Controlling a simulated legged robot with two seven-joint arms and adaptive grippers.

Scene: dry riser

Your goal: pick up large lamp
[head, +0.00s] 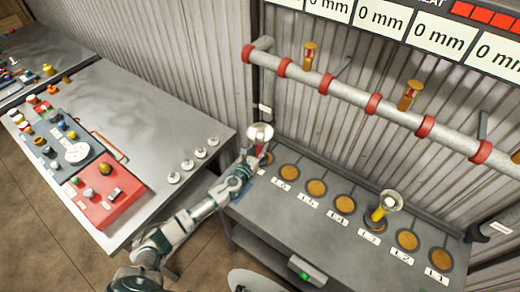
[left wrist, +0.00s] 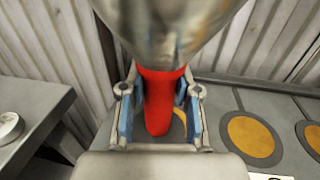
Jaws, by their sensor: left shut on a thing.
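A lamp with a large silvery bulb (head: 260,132) and a red body (head: 262,150) is at the left end of the grey bench in the head view. In the left wrist view its bulb (left wrist: 172,28) fills the top and its red body (left wrist: 158,100) is between my fingers. My left gripper (head: 248,160) is shut on the red body, with blue pads (left wrist: 160,106) on both sides. The lamp is upright. I cannot tell whether its foot touches the bench. A second lamp with a yellow body (head: 379,214) stands farther right on the bench.
The grey bench (head: 325,232) has a row of round orange pads (head: 317,188) with number labels. A pipe with red collars (head: 374,103) runs above it. Left is a table (head: 140,105) with a red control box (head: 105,192) and small silver discs (head: 187,165).

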